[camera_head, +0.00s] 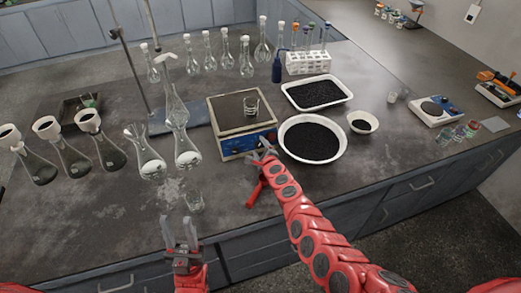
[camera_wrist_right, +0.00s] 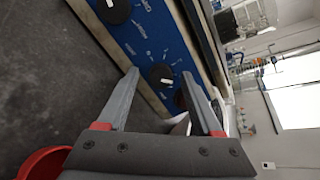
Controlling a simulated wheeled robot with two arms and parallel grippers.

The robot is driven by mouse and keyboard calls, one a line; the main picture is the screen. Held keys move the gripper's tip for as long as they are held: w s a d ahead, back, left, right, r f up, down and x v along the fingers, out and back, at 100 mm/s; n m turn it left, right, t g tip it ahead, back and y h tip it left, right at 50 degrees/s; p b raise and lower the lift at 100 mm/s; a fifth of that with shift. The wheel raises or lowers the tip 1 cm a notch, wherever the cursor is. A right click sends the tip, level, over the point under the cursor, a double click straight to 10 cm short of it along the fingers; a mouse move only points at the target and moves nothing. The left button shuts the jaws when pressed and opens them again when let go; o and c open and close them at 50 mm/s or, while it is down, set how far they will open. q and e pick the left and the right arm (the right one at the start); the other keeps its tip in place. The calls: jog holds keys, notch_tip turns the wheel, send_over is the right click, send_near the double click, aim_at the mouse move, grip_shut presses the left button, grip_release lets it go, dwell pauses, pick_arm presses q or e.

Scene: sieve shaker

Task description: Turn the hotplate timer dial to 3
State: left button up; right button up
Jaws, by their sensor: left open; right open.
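The hotplate (camera_head: 230,147) stands on the bench with its blue front panel facing me. A small glass beaker (camera_head: 251,105) is on its top plate. In the right wrist view the blue panel (camera_wrist_right: 140,35) carries black dials. One dial with a white mark (camera_wrist_right: 160,77) lies between my right fingertips, apart from them as far as I can tell. Another black dial (camera_wrist_right: 113,10) is further up the panel. My right gripper (camera_head: 264,148) is open at the right end of the panel; its fingers also show in the right wrist view (camera_wrist_right: 160,74). My left gripper (camera_head: 181,230) is open and empty near the bench's front edge.
A round white bowl (camera_head: 287,153) and a white tray (camera_head: 346,90) of black grains stand right of the hotplate. Flasks (camera_head: 186,155) stand to its left. A small beaker (camera_head: 194,202) is on the bench near my left gripper. Bench front right is clear.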

jog(key=shift+s+d+r+p, duration=0.15)
jog(key=shift+s+r+p, duration=0.05)
jog(key=shift+s+p, duration=0.2)
jog(key=p+v, duration=0.5)
jog(key=v, duration=1.1)
jog(key=shift+s+p, duration=0.25)
jog(key=shift+p, duration=0.05)
jog(key=shift+d, duration=0.15)
